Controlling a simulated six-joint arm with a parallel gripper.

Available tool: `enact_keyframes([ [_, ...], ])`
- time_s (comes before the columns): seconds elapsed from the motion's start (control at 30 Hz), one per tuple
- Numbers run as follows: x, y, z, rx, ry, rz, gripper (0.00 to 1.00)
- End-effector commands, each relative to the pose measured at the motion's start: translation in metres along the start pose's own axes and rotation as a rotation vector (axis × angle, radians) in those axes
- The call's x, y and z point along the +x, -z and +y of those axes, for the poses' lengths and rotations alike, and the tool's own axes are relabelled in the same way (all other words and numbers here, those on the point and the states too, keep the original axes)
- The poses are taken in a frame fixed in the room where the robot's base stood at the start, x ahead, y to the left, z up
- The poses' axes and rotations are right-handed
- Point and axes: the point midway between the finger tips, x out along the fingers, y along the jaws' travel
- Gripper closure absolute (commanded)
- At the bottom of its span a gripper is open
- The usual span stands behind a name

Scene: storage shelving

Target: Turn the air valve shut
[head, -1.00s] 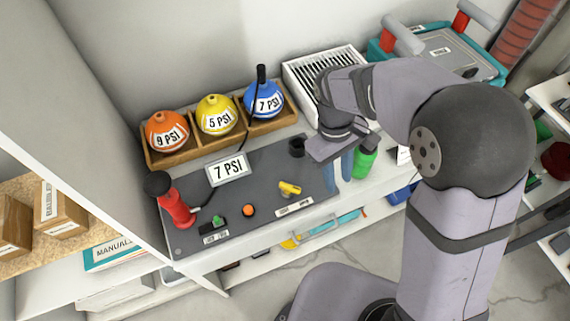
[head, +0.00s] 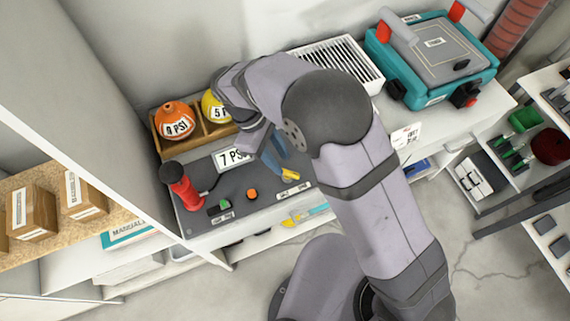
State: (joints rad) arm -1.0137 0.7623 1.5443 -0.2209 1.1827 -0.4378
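The yellow valve lever (head: 290,175) sits on the dark grey panel (head: 236,182) on the bench, in the head view. My gripper (head: 284,167), with blue fingers, is just behind and to the left of the lever, pointing down toward it. The two fingers show a gap between them and nothing is seen held. Whether a finger touches the lever I cannot tell. A white label strip (head: 293,191) lies in front of the lever.
A red pump (head: 186,193) with a black top stands at the panel's left. An orange button (head: 252,194) and a green switch (head: 225,205) are near the lever. Orange (head: 176,120) and yellow (head: 213,109) balls sit in a wooden tray behind. A teal case (head: 400,75) stands at right.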

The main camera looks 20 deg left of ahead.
Motion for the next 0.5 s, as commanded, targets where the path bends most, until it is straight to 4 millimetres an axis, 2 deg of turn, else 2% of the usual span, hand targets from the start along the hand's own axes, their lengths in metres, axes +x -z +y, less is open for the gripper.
enact_keyframes([
  [0.23, 0.031, -0.001, 0.0, 0.001, 0.003, -0.002, 0.71],
  [0.5, 0.045, -0.001, 0.0, 0.001, 0.0, 0.001, 0.71],
])
